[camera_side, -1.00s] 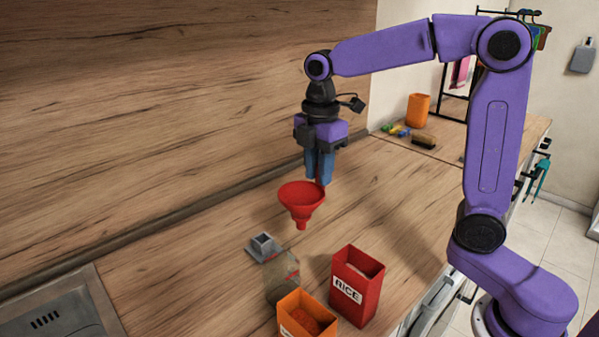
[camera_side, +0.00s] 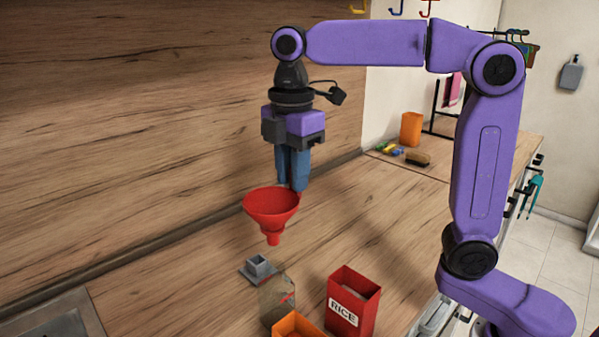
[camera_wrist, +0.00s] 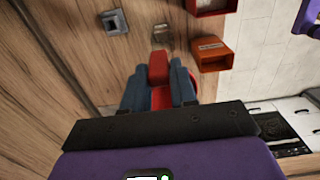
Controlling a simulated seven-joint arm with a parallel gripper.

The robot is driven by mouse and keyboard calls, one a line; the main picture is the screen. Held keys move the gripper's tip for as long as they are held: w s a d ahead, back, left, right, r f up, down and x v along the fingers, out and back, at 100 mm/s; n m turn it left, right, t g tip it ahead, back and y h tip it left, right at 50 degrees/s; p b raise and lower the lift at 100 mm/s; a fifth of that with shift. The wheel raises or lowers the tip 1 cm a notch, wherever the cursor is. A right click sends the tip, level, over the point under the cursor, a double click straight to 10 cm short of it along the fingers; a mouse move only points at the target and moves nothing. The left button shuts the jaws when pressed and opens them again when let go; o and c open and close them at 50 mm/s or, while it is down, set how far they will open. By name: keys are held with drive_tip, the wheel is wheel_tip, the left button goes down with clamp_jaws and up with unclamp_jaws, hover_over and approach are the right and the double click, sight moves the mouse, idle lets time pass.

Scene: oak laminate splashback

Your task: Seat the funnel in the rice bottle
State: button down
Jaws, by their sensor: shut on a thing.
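The red funnel (camera_side: 270,208) hangs upright in the air, spout down, above the counter. My gripper (camera_side: 293,185) is shut on its red tab (camera_wrist: 158,68) at the rim, with blue fingers on either side. In the side view the spout is above and apart from the clear bottle (camera_side: 276,304), which stands on the counter nearer the camera. A red mark shows on or through the bottle. The bottle's lower part is hidden behind the orange box. In the wrist view the bottle (camera_wrist: 162,36) is beyond the fingertips, and the funnel's bowl is partly hidden by the fingers.
An orange cup (camera_side: 411,128) and brush (camera_side: 418,158) are far back. Counter behind the block is clear.

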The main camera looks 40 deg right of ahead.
drive_tip(key=shift+f, duration=4.05)
drive_tip(key=c, duration=0.8)
unclamp_jaws()
wheel_tip(320, 180, up, 17)
drive_tip(key=shift+r, duration=0.2)
drive_tip(key=shift+f, duration=0.1)
idle(0.4)
